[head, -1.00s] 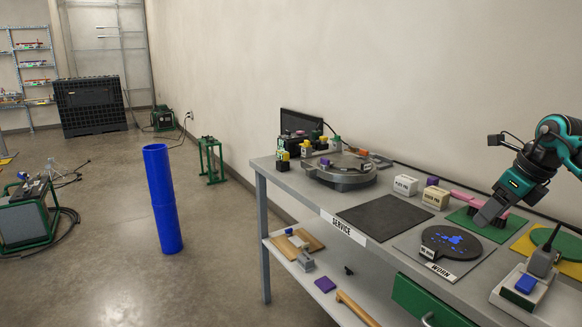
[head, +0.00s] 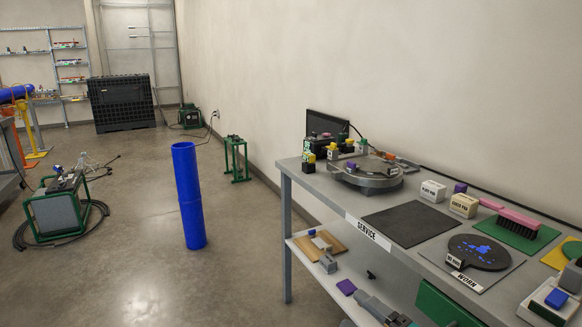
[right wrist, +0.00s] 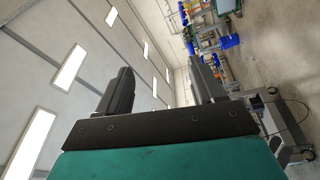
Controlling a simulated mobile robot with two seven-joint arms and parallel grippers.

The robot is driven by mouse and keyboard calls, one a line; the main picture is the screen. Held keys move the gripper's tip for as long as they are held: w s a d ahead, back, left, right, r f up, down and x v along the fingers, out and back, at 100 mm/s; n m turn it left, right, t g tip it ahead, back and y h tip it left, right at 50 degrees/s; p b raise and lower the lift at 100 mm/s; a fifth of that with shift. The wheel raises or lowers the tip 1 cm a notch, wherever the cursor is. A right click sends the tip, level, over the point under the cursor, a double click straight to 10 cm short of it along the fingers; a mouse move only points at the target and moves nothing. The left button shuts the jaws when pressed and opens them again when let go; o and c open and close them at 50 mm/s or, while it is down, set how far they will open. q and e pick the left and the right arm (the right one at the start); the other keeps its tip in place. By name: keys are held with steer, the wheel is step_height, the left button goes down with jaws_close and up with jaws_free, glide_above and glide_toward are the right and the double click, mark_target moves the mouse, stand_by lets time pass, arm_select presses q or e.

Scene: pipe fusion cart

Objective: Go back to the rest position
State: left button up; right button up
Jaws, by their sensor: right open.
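My right gripper (head: 376,305) shows at the bottom of the head view, low in front of the service bench's lower shelf. In the right wrist view its two dark fingers (right wrist: 160,78) stand apart with nothing between them. The wrist picture is turned on its side, with ceiling lights at left and floor at right. A pink-handled brush (head: 519,220) lies bristles down on a green mat (head: 503,231) on the bench top, clear of the gripper. My left gripper is not in view.
The service bench (head: 345,203) runs along the right, holding a round grey fixture (head: 366,177), a dark mat (head: 403,224) and a black disc with blue patches (head: 478,252). A blue pipe (head: 188,195) stands on open floor. A green-framed machine (head: 62,207) stands at left.

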steer(key=s+d+f+m+g+h, duration=0.1)
steer(key=s+d+f+m+h, duration=0.1)
steer(key=s+f+m+h, duration=0.3)
steer(key=s+d+f+m+g+h, duration=0.2)
steer(key=s+f+m+h, duration=0.3)
steer(key=s+f+m, duration=0.6)
steer(key=s+d+m, duration=0.1)
steer(key=s+m, duration=0.2)
steer(key=m, duration=0.1)
steer(key=shift+s+f+m+g+h+p, duration=0.2)
steer(key=shift+f+m+g+h+p, duration=0.05)
steer(key=shift+m+g+h+p, duration=0.05)
